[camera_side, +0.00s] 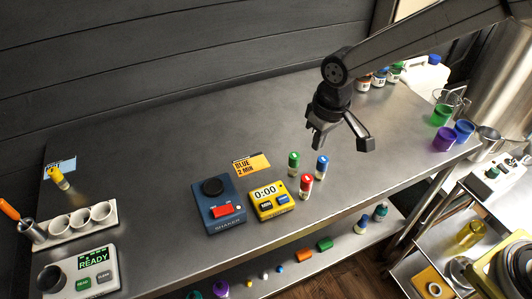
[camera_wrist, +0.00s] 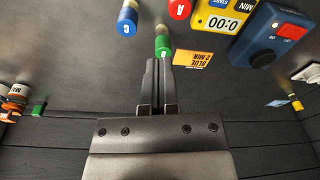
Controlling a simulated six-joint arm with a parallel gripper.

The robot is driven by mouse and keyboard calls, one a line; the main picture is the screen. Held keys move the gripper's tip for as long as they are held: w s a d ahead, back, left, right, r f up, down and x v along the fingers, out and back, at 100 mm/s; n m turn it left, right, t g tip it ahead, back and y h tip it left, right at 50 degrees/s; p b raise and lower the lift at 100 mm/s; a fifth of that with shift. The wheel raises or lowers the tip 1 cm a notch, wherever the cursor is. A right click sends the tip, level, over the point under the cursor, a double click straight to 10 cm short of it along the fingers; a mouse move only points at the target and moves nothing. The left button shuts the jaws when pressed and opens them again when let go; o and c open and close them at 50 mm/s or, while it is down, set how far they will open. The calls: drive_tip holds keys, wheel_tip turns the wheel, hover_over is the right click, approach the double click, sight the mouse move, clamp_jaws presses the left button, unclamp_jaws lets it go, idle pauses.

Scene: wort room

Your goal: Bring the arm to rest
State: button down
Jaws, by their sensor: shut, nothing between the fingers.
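My gripper (camera_side: 318,140) hangs from my arm above the steel bench, pointing down and apart from everything. In the wrist view its two fingers (camera_wrist: 158,68) lie close together with nothing between them. Below it on the bench stand a green-capped vial (camera_side: 293,164), a blue-capped vial (camera_side: 322,166) and a red-capped vial (camera_side: 306,186). The wrist view shows the green vial (camera_wrist: 162,46) just beyond the fingertips, with the blue vial (camera_wrist: 127,20) and the red vial (camera_wrist: 179,9) farther up.
A blue shaker (camera_side: 218,205), a yellow timer (camera_side: 268,201) reading 0:00 and a "BLUE 2 MIN" card (camera_side: 251,164) lie on the bench (camera_side: 150,135). A white rack (camera_side: 78,228) and a READY device (camera_side: 78,272) stand left. Coloured cups (camera_side: 443,140) stand right.

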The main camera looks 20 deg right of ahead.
drive_tip(key=s+d+f+m+t, duration=0.1)
drive_tip(key=s+d+m, duration=0.2)
drive_tip(key=s+d, duration=1)
drive_tip(key=d, duration=0.4)
drive_tip(key=shift+f, duration=0.2)
